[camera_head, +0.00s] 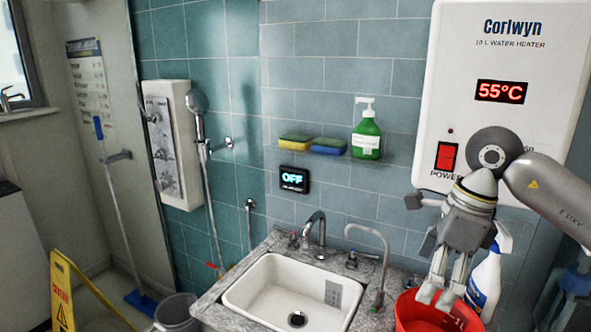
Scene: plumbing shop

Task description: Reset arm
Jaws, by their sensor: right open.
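My right gripper (438,292) hangs at the right, in front of the wall below the water heater (548,75). Its fingers point down above the red bucket (412,316), and they are open and hold nothing that I can see. My right arm comes in from the right edge and covers the lower right part of the heater. The heater's red display reads 55°C, and its red power switch (446,157) shows just left of my wrist. My left gripper is not in view.
A white sink (262,290) with taps sits in a stone counter. A spray bottle (487,272) stands behind my right gripper. A shelf holds a green soap bottle (367,135) and sponges (328,146). A yellow floor sign (62,290), mop and grey bucket (176,312) stand left.

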